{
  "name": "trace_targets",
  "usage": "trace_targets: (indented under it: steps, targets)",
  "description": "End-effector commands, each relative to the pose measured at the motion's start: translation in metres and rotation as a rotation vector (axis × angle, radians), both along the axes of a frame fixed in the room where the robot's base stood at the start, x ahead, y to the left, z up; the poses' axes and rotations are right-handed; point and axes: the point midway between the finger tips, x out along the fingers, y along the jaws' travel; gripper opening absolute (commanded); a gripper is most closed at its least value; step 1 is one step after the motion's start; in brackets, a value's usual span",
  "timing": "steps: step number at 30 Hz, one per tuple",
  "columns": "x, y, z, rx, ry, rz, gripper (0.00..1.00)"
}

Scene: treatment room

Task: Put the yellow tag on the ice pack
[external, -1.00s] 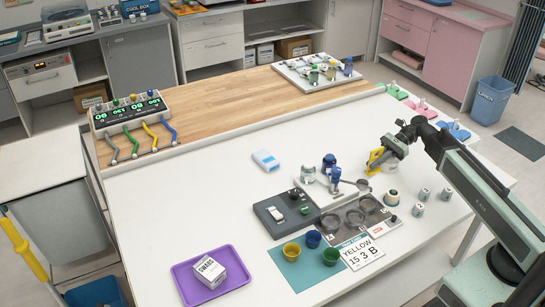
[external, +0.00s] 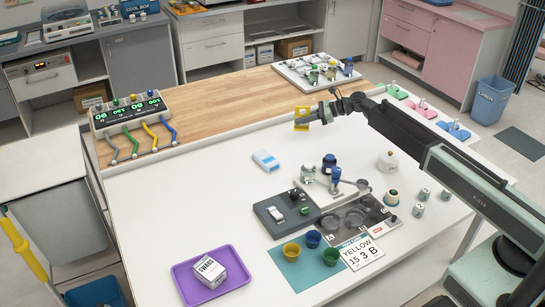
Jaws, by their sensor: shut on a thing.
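The yellow tag (external: 301,114) is at the tip of my gripper (external: 306,122), which is shut on it. The gripper holds it above the far part of the white table, near the wooden strip; the exact height is hard to tell. A small blue-and-white pack (external: 266,160), which looks like the ice pack, lies flat on the white table. My gripper is beyond it and to its right in the picture, clear of it.
A grey tray with round wells (external: 355,217), a dark grey scale-like unit (external: 286,213) and small cups on a teal mat (external: 302,271) stand nearer. The white table left of the pack is clear.

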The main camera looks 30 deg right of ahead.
Motion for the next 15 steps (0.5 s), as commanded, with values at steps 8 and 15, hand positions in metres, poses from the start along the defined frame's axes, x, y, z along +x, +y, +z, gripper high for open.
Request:
trace_targets:
  steps: [8, 15]
  targets:
    - [0.004, 0.133, 0.030, 0.000, 0.000, 0.119, 0.00]
    - [-0.016, 0.176, 0.036, 0.001, 0.001, 0.170, 0.00]
